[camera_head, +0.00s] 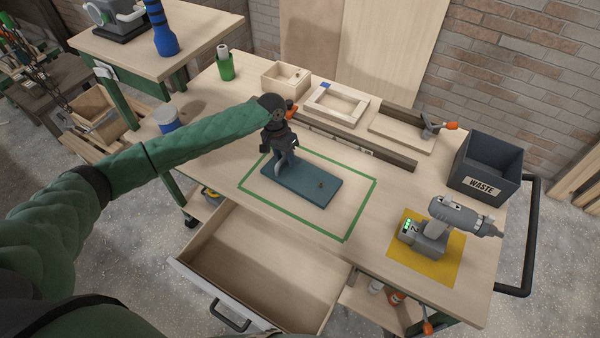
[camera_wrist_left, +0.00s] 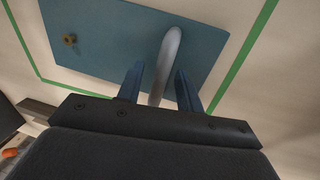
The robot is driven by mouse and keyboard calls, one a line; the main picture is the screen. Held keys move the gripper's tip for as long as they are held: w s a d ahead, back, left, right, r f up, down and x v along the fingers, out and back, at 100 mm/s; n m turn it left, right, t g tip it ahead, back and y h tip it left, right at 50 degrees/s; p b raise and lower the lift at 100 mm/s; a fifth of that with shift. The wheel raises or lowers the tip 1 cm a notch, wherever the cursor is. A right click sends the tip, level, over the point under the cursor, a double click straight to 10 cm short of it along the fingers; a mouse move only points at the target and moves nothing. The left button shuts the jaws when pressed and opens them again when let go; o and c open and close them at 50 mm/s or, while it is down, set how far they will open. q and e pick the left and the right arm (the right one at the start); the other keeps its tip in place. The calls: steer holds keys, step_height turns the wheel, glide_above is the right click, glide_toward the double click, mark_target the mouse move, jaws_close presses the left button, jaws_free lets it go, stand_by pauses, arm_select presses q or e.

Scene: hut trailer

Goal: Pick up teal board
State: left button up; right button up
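The teal board (camera_head: 310,186) lies flat on the workbench inside a green tape outline (camera_head: 352,215). It has a grey curved handle near its left end and a small brass knob (camera_head: 321,185) toward its right end. My left gripper (camera_head: 281,163) is above the board's left end, at the handle. In the left wrist view, the board (camera_wrist_left: 110,45) fills the upper part. The handle (camera_wrist_left: 168,55) rises between the two blue fingers of the gripper (camera_wrist_left: 160,88), with gaps on both sides. The gripper is open. My right gripper is not in view.
A cordless drill (camera_head: 432,230) rests on a yellow mat (camera_head: 445,262) at the right, near a dark waste bin (camera_head: 487,170). A wooden frame (camera_head: 337,104) and a clamp (camera_head: 432,127) are at the back. An open drawer (camera_head: 262,258) juts out below the front edge.

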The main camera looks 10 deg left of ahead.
arm_select(q)
steer(key=shift+f, duration=0.2)
jaws_close()
steer(key=shift+r, duration=0.1)
